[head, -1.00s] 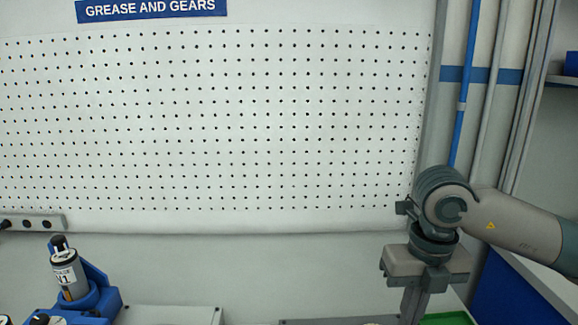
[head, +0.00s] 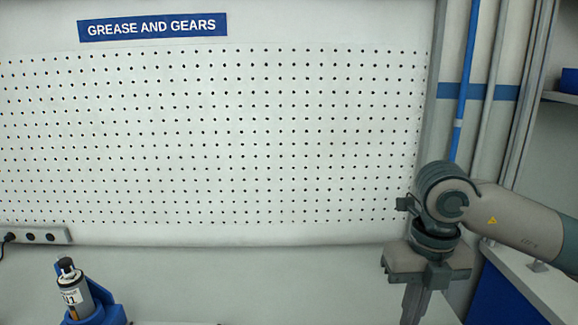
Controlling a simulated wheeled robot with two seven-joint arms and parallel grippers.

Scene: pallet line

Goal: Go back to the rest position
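My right gripper (head: 412,312) hangs pointing down at the lower right of the head view, in front of the wall. Its fingers are cut off by the bottom edge, so I cannot tell whether they are open or shut or hold anything. My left gripper is not in view.
A grey canister (head: 72,284) with a black cap stands in a blue holder (head: 106,308) at the lower left. A pegboard (head: 220,140) under a "GREASE AND GEARS" sign (head: 152,27) fills the wall. A power strip (head: 38,236) is at left. A white counter (head: 530,284) lies at right.

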